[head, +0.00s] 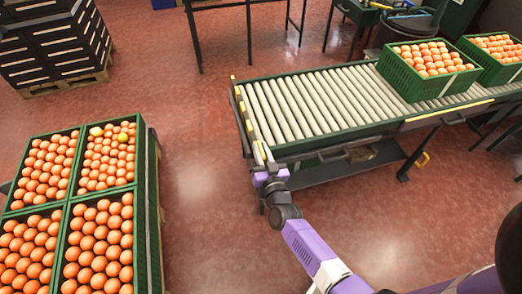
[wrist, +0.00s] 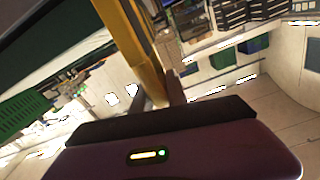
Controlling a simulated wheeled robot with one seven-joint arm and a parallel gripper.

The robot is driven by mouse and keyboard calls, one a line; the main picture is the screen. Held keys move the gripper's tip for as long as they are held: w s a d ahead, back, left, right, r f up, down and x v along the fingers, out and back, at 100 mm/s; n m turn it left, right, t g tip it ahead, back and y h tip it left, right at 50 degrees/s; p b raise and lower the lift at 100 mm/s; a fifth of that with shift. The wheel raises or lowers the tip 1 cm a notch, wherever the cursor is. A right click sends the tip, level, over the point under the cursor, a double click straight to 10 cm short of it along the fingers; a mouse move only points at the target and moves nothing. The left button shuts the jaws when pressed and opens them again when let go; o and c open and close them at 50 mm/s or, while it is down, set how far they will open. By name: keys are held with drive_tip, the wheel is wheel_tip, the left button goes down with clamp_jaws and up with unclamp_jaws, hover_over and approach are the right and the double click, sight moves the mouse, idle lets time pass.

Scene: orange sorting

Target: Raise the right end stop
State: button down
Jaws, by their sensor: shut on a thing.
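The roller conveyor (head: 320,104) has an end stop (head: 246,118), a dark bar with yellow parts, along its near left end in the head view. My gripper (head: 263,163) is at the front corner of that end, at the near end of the bar. In the wrist view a yellow bar (wrist: 138,52) runs down between the fingers of my gripper (wrist: 160,98), which is shut on it. The fingertips are small in the head view, and the exact contact is partly hidden. I cannot tell how far the stop stands above the rollers.
Green crates of oranges (head: 428,85) stand at the conveyor's right part. More filled crates (head: 140,215) are stacked at the lower left. Dark crates (head: 100,75) stand on a pallet at the upper left. The red floor (head: 200,130) between is clear.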

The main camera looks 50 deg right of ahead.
drive_tip(key=shift+w+a+r, duration=0.15)
drive_tip(key=shift+a+r, duration=0.1)
drive_tip(key=shift+r, duration=0.15)
drive_tip(key=c, duration=1.4)
unclamp_jaws()
drive_tip(key=shift+o, duration=0.2)
drive_tip(key=shift+d, duration=0.1)
drive_tip(key=shift+s+a+f, duration=0.1)
drive_tip(key=shift+s+a, duration=0.15)
drive_tip(key=shift+s, duration=0.2)
drive_tip(key=v, duration=0.7)
drive_tip(key=shift+b, duration=0.3)
